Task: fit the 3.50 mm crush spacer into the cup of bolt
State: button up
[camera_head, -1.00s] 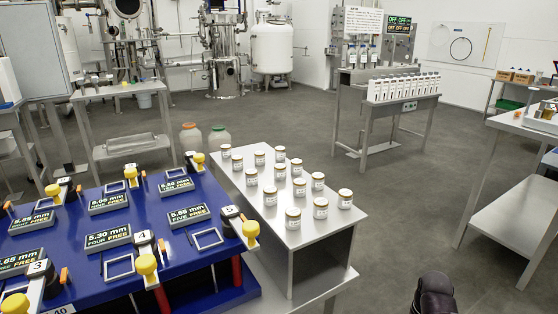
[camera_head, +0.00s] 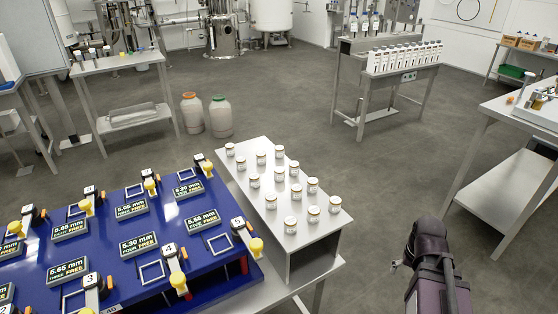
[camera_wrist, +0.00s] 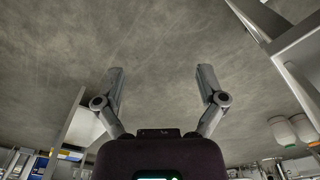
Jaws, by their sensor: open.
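My gripper (camera_wrist: 160,88) shows in the wrist view with its two fingers spread wide apart and nothing between them. Bare grey floor lies beyond the fingertips. In the head view my arm stands at the lower right, over open floor and apart from the tables. I cannot make out the crush spacer or the cup of bolts in any view. A blue bench (camera_head: 172,208) at the left carries several numbered stations with yellow knobs and small displays such as 5.30 mm.
A grey stand (camera_head: 318,230) with several small white jars adjoins the blue bench. A steel table (camera_head: 548,118) with small items is at the right. A bench with white bottles (camera_head: 402,57) stands at the back. Two larger jars (camera_head: 220,117) are on the floor. Open floor lies between.

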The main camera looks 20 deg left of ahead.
notch_tip(320, 180, up, 18)
jog(key=w+p, duration=0.2)
jog(key=p, duration=1.4)
notch_tip(320, 180, up, 9)
jog(key=n+t+p, duration=0.1)
jog(key=n+p, duration=0.1)
jog(key=p, duration=0.8)
send_over(280, 169)
jog(key=s, duration=0.2)
jog(key=shift+w+d+r, duration=0.1)
jog(key=shift+d+r, duration=0.1)
jog(key=shift+f+b, duration=0.15)
jog(key=shift+b, duration=0.2)
jog(key=f+b, duration=0.2)
jog(key=w+f+b, duration=0.1)
jog(key=f+b, duration=0.5)
jog(key=shift+w+f, duration=0.15)
jog(key=shift+a, duration=0.1)
